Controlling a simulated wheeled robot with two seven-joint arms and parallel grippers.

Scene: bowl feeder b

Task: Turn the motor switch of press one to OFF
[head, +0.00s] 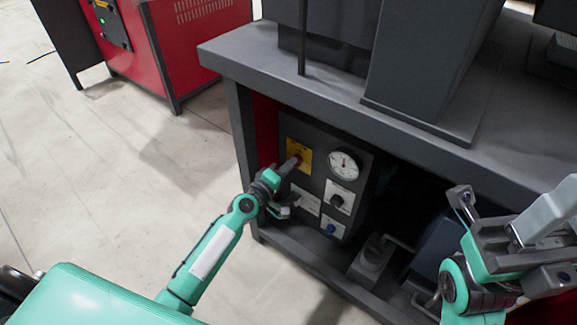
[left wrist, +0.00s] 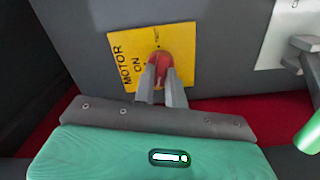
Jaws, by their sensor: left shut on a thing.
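The motor switch is a red knob (left wrist: 159,66) on a yellow plate (left wrist: 122,48), on the dark control panel under the press table. The plate reads "MOTOR" and "ON" in the left wrist view; small lettering beyond the knob is too small to read. My left gripper (left wrist: 160,84) is shut on the red knob, one grey finger on each side. In the head view my left gripper (head: 293,163) reaches the yellow plate (head: 304,151) from the lower left. The fingers partly cover the knob, so its setting is unclear. My right gripper (head: 510,225) is away at the right; its jaw opening is unclear.
The panel also holds a round gauge (head: 343,165), a black knob (head: 337,201) and a blue knob (head: 331,229). The table top (head: 300,88) overhangs the panel. A red machine (head: 195,45) stands at the back left. The floor at left is clear.

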